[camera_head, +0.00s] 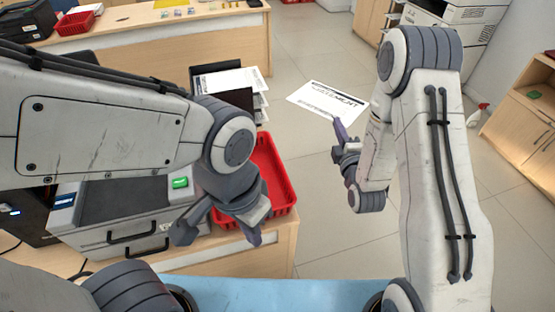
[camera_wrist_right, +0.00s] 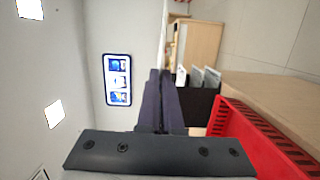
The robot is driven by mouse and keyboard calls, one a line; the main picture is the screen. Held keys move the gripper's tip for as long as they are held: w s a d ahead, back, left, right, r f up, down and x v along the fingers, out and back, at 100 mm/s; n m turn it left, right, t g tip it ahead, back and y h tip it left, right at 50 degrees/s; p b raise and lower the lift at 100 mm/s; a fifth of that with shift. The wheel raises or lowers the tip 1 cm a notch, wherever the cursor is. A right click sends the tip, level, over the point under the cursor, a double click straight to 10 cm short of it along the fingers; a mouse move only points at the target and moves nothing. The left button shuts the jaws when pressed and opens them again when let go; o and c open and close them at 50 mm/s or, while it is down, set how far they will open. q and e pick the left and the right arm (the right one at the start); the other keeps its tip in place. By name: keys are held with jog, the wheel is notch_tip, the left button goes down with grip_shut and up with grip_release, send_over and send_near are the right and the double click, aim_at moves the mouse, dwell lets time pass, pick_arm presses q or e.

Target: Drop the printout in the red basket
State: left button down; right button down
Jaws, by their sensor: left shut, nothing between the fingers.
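The printout (camera_head: 329,101) is a white sheet with dark print, hanging in the air above the floor, to the right of the counter. My right gripper (camera_head: 337,128) is at its lower edge and is shut on it. In the right wrist view the dark fingers (camera_wrist_right: 160,85) are together, and the sheet cannot be made out. The red basket (camera_head: 290,188) stands on the counter to the left of my right gripper, with clear space between. It also shows at the right of the wrist view (camera_wrist_right: 262,140). My left gripper (camera_head: 225,222) is shut and empty, covering part of the basket.
A paper tray (camera_head: 232,80) with printed sheets stands behind the basket. A grey machine (camera_head: 110,225) with a green label stands to its left. A far counter (camera_head: 165,40) holds another red basket (camera_head: 75,23).

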jog(key=s+a+f+n+g+y+b, duration=0.2)
jog(key=a+f+n+g+y+b, duration=0.8)
jog(key=a+f+b, duration=0.6)
notch_tip(320, 180, down, 3)
jog(key=a+y, duration=0.1)
jog(key=y, duration=0.1)
jog(key=shift+y+b, duration=0.3)
jog(key=shift+f, duration=0.1)
jog(key=c, duration=1)
grip_release()
jog(key=b+v, duration=0.1)
jog(key=v, duration=0.9)
jog(key=shift+s+d, duration=0.15)
jog(key=shift+d, duration=0.05)
